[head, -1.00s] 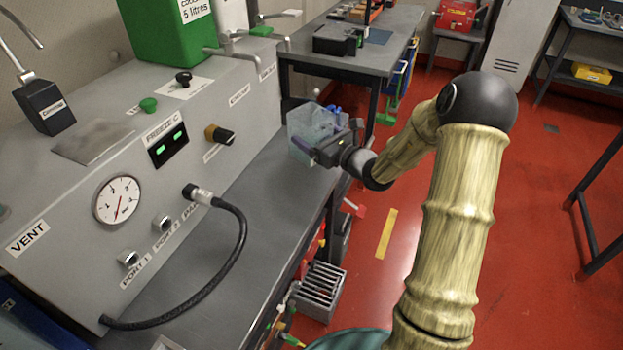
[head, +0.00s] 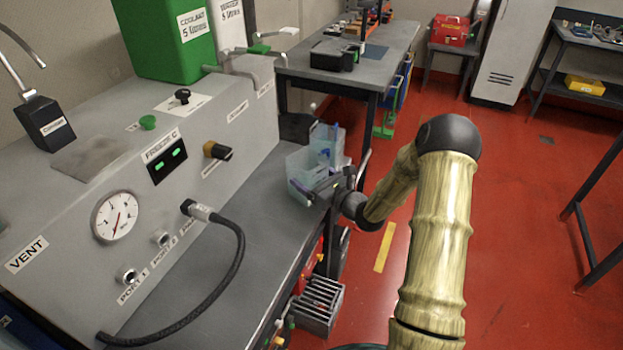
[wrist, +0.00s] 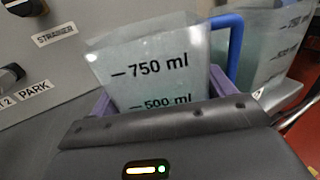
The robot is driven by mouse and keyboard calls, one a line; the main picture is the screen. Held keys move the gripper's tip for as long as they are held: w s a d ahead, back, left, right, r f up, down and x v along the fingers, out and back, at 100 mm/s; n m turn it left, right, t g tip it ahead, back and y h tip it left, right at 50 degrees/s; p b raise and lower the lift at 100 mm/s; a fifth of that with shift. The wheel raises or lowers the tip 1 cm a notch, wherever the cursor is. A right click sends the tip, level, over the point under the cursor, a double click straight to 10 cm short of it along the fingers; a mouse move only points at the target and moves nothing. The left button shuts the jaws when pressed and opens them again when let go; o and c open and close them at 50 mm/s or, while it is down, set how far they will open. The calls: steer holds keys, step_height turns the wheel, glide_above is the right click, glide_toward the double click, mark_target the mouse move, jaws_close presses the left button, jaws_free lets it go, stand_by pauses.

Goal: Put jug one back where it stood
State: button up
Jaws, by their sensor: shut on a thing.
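My gripper (head: 330,187) is shut on a clear measuring jug (head: 303,177) near the far right end of the grey bench top. In the wrist view the held jug (wrist: 155,75) carries 750 ml and 500 ml marks, and purple finger pads (wrist: 100,108) show at its sides. A second clear jug (head: 327,143) with a blue handle stands just behind it; it also shows in the wrist view (wrist: 275,40) at the right. I cannot tell which is jug one, or whether the held jug touches the bench.
The grey panel with a gauge (head: 115,217) stands left of the jugs. A black hose (head: 236,262) loops over the bench (head: 262,215). The bench edge and red floor are to the right.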

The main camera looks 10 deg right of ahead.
steer(key=shift+f, duration=0.45)
steer(key=shift+f, duration=0.1)
steer(key=o, duration=1.2)
steer(key=b+v, duration=0.2)
steer(key=v, duration=1)
